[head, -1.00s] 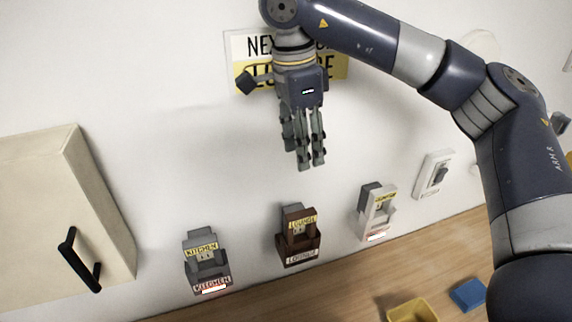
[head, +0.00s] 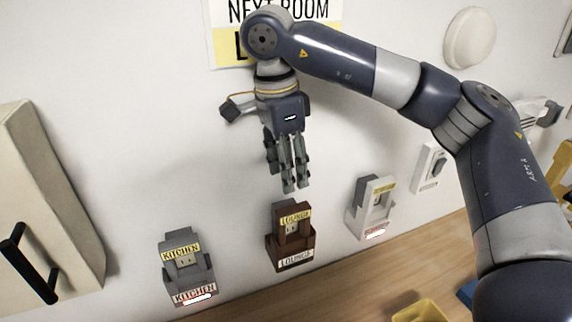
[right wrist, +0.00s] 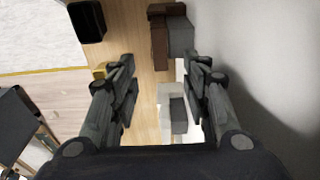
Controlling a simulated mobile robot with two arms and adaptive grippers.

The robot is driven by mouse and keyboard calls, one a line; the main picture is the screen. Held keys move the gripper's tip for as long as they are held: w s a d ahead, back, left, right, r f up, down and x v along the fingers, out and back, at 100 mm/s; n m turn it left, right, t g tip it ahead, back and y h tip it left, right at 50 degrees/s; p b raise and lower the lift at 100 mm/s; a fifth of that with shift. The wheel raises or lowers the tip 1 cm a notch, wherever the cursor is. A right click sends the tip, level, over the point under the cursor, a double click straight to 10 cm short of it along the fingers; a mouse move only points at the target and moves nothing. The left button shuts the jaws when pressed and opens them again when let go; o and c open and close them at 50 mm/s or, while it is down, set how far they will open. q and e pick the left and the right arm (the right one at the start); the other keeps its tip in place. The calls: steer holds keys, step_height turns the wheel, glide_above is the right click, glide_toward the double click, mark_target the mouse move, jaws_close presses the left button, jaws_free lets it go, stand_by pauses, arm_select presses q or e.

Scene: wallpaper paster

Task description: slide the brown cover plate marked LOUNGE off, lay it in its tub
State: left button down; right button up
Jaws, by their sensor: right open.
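The brown cover plate (head: 295,216) with a yellow LOUNGE label is on the wall, upright over an outlet. Directly below it sits a brown tub (head: 296,259) with a white LOUNGE label; they overlap in the head view, so any contact is unclear. My right gripper (head: 296,187) points down close to the wall, fingers a little above the plate's top edge, apart from it. It is open and empty. In the right wrist view, its spread fingers (right wrist: 160,66) show with a brown piece (right wrist: 159,45) beyond them. My left gripper is not in view.
A grey KITCHEN plate (head: 181,248) and tub (head: 193,292) are to the left. A white unit (head: 372,205) is to the right, then a wall switch (head: 429,167). A cabinet (head: 45,210) stands far left. A yellow bin (head: 420,312) is on the wooden counter (head: 350,275).

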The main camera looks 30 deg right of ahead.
mark_target(293, 208)
steer(key=f, duration=0.2)
steer(key=f+p, duration=0.1)
steer(key=f, duration=0.2)
steer(key=d+f+p, duration=0.1)
steer(key=f, duration=0.2)
steer(key=shift+d+f, duration=0.1)
steer(key=shift+f, duration=0.6)
steer(key=c, duration=0.9)
jaws_close()
